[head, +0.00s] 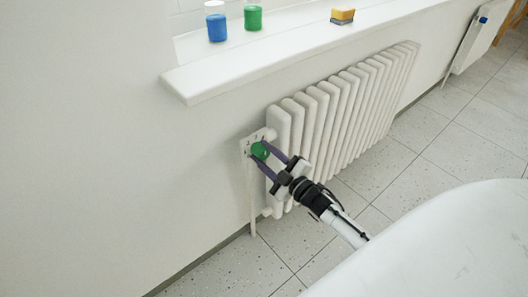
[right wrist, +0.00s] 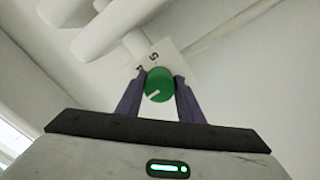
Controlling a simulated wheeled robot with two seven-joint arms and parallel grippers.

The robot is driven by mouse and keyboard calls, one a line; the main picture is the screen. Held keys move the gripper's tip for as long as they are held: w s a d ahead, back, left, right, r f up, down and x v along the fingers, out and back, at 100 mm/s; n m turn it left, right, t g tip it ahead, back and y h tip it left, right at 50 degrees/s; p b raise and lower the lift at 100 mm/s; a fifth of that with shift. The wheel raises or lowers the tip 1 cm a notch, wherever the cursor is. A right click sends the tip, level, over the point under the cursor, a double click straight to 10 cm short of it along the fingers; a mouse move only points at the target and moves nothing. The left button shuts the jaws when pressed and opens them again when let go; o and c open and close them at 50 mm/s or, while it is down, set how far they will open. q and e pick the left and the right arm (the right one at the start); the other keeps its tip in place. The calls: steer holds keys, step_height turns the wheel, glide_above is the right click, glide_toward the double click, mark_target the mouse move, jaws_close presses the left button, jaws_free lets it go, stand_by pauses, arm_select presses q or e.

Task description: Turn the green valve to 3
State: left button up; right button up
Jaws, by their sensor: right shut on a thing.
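The green valve (head: 260,151) is a round knob at the upper left end of the white radiator (head: 335,115). Behind it is a white dial plate (head: 246,146) with small dark numbers. In the right wrist view the green valve (right wrist: 159,85) shows a white pointer mark on its lower left part, and the plate (right wrist: 178,62) shows a 5 and part of another number. My right gripper (head: 262,155) is shut on the knob, one finger on each side; it also shows in the right wrist view (right wrist: 159,88). My left gripper is not in view.
A white rounded surface (head: 450,250) fills the lower right. The tiled floor (head: 420,130) beside the radiator is clear.

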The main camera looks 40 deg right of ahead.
steer(key=shift+m, duration=1.1)
steer(key=o, duration=1.1)
steer(key=shift+s+p, duration=0.1)
steer(key=shift+p, duration=0.2)
steer(key=s, duration=0.3)
steer(key=s+p, duration=0.1)
steer(key=s, duration=0.6)
steer(key=shift+d, duration=0.35)
